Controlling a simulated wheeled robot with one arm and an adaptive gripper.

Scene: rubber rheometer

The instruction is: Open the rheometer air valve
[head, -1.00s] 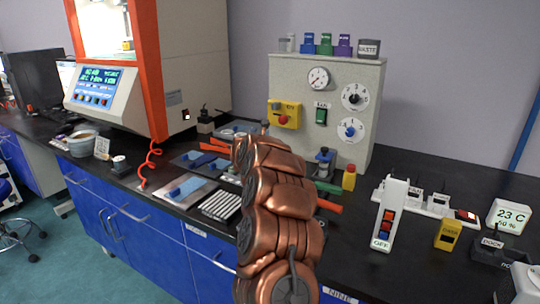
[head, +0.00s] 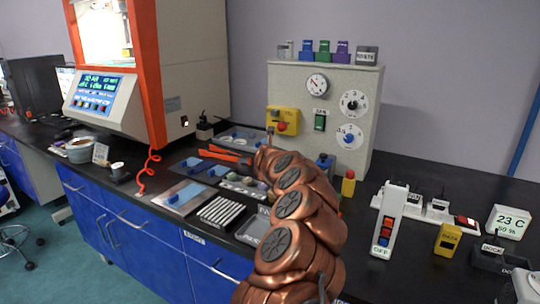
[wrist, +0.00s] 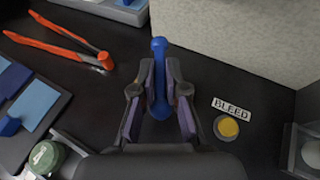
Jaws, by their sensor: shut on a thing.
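The air valve's blue lever handle (wrist: 158,62) stands between my gripper's fingers in the wrist view, its rounded end reaching past them toward the grey panel. My gripper (wrist: 158,92) is shut on this lever, one dark finger on each side. In the head view the blue valve (head: 325,162) shows in part behind my copper arm, in front of the grey panel (head: 345,110). My fingertips are hidden there.
A yellow button (wrist: 229,127) with a BLEED label is close right of my gripper. Orange tongs (wrist: 62,40) lie to the left.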

